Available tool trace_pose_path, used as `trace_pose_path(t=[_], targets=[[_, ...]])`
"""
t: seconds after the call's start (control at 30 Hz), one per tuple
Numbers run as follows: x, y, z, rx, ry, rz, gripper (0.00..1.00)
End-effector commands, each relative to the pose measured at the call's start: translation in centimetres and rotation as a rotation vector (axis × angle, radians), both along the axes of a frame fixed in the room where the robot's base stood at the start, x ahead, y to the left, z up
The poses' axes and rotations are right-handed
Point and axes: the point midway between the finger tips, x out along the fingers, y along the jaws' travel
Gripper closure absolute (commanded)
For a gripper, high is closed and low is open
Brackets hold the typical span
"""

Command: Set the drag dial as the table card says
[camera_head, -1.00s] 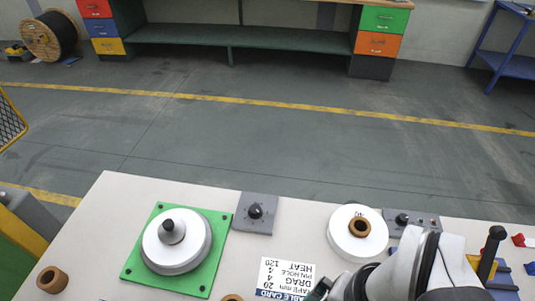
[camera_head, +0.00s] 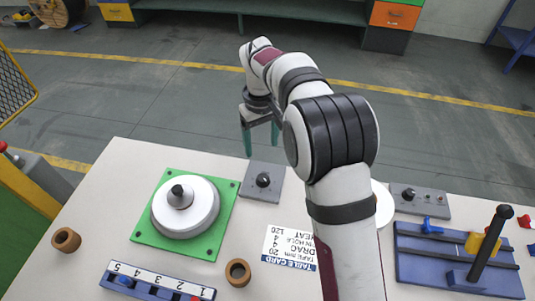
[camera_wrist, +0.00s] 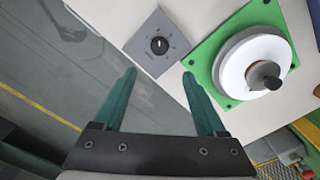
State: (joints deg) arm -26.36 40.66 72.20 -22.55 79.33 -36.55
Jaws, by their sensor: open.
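The table card (camera_head: 289,247) lies upside down on the table; it appears to read DRAG 4, among other lines. A black dial knob (camera_head: 263,180) sits on a square grey plate (camera_head: 255,194) at the table's far edge. In the wrist view the knob (camera_wrist: 159,45) shows a white pointer line, with scale marks around it too small to read. My gripper (camera_head: 261,148) is open and empty, with teal fingers. In the wrist view its fingertips (camera_wrist: 160,73) are apart from the knob, which appears ahead between them. Whether this plate is labelled drag I cannot tell.
A green plate (camera_head: 228,190) with a white spool (camera_head: 200,212) stands beside the dial plate. Another knob (camera_head: 409,194) is on a grey panel at right. My arm partly hides a white disc (camera_head: 384,205). A numbered block (camera_head: 158,281) and blue lever fixture (camera_head: 415,262) stand nearer.

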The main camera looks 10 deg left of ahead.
Motion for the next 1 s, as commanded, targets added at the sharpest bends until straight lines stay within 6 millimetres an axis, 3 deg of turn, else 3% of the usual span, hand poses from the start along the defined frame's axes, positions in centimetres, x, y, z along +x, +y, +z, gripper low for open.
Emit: trace_pose_path(t=[0.3,0.5,0.9,1.0], targets=[[-0.2,-0.1,-9.4,0.000,0.005,-0.004,0.26],[-0.1,-0.1,-13.0,0.001,0.002,-0.005,0.26],[0.0,-0.1,-14.0,0.001,0.000,-0.006,0.26],[0.0,-0.1,-14.0,0.002,0.001,-0.006,0.41]])
